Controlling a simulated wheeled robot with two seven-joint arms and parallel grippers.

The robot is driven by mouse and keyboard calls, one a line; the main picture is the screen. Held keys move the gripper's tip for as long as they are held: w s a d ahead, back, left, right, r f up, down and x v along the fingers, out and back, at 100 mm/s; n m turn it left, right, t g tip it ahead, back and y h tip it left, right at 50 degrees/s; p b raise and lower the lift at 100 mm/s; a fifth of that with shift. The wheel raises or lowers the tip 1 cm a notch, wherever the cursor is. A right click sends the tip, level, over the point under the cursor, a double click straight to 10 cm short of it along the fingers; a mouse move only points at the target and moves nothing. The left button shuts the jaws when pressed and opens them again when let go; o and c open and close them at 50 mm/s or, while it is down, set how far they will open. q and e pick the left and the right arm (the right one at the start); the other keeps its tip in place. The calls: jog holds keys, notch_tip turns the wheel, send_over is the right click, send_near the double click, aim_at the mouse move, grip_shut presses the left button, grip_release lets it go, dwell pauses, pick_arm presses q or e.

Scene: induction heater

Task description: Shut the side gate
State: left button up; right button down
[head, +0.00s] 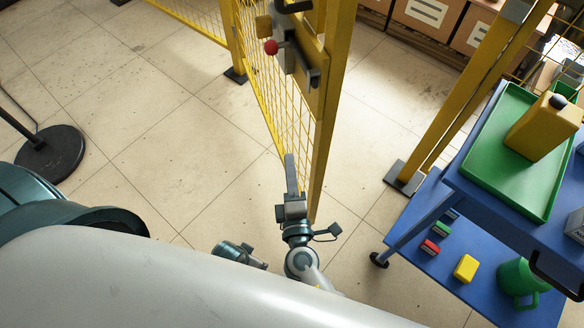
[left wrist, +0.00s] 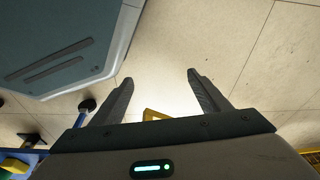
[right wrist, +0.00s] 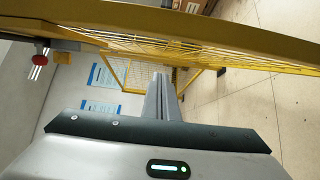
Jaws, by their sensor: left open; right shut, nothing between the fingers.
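The side gate is a yellow framed mesh gate (head: 328,110) standing ajar, swung out toward me in the head view. A latch with a red knob (head: 271,47) and a dark handle is mounted on its upper part. My right gripper (head: 291,160) is shut and empty, upright close beside the gate's lower free edge; I cannot tell whether it touches. In the right wrist view the gate frame (right wrist: 150,22) crosses above the shut fingers (right wrist: 164,85). My left gripper (left wrist: 158,85) is open and empty over bare floor in the left wrist view.
A yellow fence post (head: 475,95) with a grey foot stands right of the gate. Beside it is a blue cart (head: 408,222) carrying a green tray (head: 488,150). A round black stand base (head: 50,152) is at the left. The floor between gate and post is clear.

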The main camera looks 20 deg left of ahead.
pick_arm(q)
jog(key=shift+s+a+f+p, duration=0.1)
jog(key=shift+s+f+p, duration=0.2)
jog(key=shift+f, duration=0.4)
jog(key=shift+s+a+f+p, duration=0.1)
jog(key=shift+f+p, duration=0.3)
jog(key=shift+f, duration=0.3)
jog(key=shift+s+f+p, duration=0.2)
jog(key=shift+f+p, duration=0.15)
jog(key=shift+f, duration=0.35)
pick_arm(e)
jog(key=w, duration=0.9)
jog(key=shift+w, duration=0.1)
